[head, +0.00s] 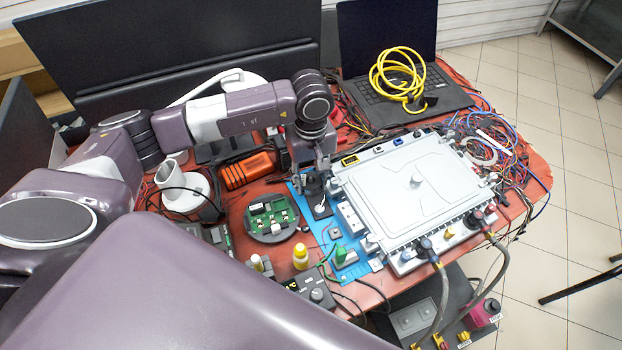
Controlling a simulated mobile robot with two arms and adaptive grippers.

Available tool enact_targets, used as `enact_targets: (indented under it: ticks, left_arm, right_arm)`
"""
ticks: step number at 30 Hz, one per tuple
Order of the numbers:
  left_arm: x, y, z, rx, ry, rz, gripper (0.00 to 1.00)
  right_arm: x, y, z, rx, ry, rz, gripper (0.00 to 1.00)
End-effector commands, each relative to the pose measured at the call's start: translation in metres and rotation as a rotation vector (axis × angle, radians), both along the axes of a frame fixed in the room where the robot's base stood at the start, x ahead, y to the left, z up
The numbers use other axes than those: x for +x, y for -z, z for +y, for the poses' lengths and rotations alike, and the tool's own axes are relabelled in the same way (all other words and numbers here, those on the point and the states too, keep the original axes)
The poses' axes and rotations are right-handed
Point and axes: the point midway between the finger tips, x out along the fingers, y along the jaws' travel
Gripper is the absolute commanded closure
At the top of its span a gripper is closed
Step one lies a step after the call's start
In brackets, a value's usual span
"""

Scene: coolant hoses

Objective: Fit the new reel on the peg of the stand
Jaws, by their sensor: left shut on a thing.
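My left gripper (315,190) points down over the left edge of the blue mat, beside the silver box. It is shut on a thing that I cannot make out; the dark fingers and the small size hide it. I cannot pick out the new reel for certain. A white piece with an upright tube on a round base (184,190) stands on the red table left of the gripper; I cannot tell whether it is the stand, and no peg shows clearly. My right gripper is out of view.
The large silver box (415,190) with hoses at its front fills the table's right half. A round holder with a green board (270,218), a yellow bottle (300,257) and an orange tool (249,170) surround the gripper. A laptop (395,95) carries a yellow cable coil (398,72).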

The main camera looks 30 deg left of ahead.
Motion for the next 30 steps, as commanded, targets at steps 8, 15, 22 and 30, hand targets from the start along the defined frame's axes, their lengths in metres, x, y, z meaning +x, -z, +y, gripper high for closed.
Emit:
enact_targets:
  ticks: [8, 15, 22, 30]
  left_arm:
    - [0.0004, -0.0003, -0.0001, 0.000, 0.000, -0.001, 0.50]
    - [0.0002, -0.0003, -0.0008, -0.002, 0.001, -0.001, 0.43]
    - [0.0000, -0.0001, -0.0020, -0.003, 0.003, -0.001, 0.24]
    - [0.0006, -0.0013, -0.0039, -0.008, 0.005, -0.003, 0.24]
  right_arm:
    - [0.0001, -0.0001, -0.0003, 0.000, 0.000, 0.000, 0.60]
    - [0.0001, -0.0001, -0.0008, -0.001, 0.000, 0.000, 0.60]
    - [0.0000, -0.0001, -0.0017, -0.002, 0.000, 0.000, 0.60]
    - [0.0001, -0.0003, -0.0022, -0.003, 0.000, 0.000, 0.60]
